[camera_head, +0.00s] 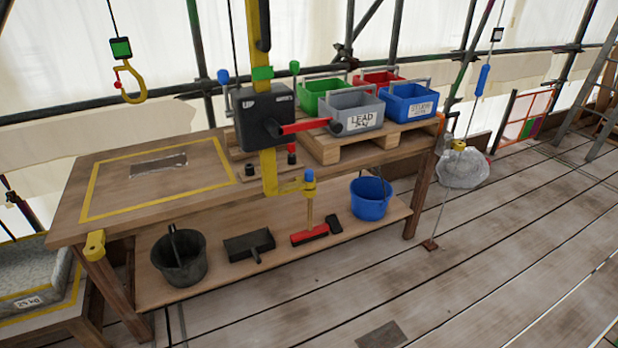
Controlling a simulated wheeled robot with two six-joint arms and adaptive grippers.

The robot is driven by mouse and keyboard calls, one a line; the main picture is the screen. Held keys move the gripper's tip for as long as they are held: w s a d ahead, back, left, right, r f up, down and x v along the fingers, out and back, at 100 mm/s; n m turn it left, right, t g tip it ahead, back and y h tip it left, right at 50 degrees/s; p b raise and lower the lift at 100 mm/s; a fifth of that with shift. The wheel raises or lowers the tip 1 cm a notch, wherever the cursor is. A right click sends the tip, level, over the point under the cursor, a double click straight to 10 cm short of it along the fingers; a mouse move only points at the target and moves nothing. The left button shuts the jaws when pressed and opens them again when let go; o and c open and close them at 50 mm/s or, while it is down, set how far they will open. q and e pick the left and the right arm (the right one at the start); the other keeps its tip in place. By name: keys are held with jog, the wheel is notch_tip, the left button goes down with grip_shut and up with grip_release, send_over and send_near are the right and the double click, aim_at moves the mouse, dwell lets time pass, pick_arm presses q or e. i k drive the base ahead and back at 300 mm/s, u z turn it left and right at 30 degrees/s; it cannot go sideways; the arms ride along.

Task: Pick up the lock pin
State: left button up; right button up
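I cannot tell for certain which piece is the lock pin. A black winch box (264,118) with a red handle (305,126) sits on a yellow upright post (268,172) at the bench. Small pegs with red and black tops (291,153) stand on a small board beside the post. A blue-topped yellow fitting (309,182) is at the post's lower right. Neither my left nor my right gripper is in view.
Green (325,100), grey (354,112), red (378,78) and blue (408,103) bins stand on a pallet. Buckets and brushes fill the lower shelf. A yellow hook (130,82) hangs at upper left. Floor at right is mostly open.

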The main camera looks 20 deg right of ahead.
aim_at(309, 173)
jog(key=z, duration=0.35)
jog(key=k, duration=0.85)
jog(key=z, duration=3.25)
jog(key=i, duration=0.15)
jog(key=u, duration=1.45)
jog(key=i, duration=3.35)
jog(key=u, duration=1.35)
jog(key=i, duration=0.8)
jog(key=u, duration=0.85)
